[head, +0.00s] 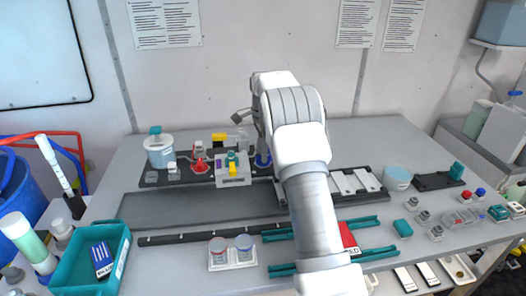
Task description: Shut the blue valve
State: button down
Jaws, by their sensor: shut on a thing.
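The blue valve (263,162) stands at the right of the dark rack behind the table's grey strip. Its right part is hidden by my arm. My gripper (262,148) is pointed down at the blue valve and shut on it. My forearm and wrist hide most of the gripper, so the fingertips' exact contact is not clear. The angle of the valve's handle cannot be told.
A red valve (200,165) and a grey block with yellow, teal and purple parts (233,170) stand left of the blue valve. A white tub (160,151) is farther left. A teal bin (91,258) is at the front left. The grey strip (180,207) is clear.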

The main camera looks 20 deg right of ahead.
jog(key=n+p, duration=0.1)
jog(key=n, duration=0.2)
jog(key=shift+r+p, duration=0.1)
jog(key=shift+p, duration=0.2)
jog(key=n+p, duration=0.1)
jog(key=n, duration=0.4)
jog(key=n+p, duration=0.1)
jog(key=n, duration=0.7)
jog(key=shift+n, duration=0.5)
jog(key=c, duration=0.8)
grip_release()
jog(key=shift+o, duration=0.2)
notch_tip(320, 180, up, 17)
jog(key=p, duration=0.1)
jog(key=shift+r, duration=0.15)
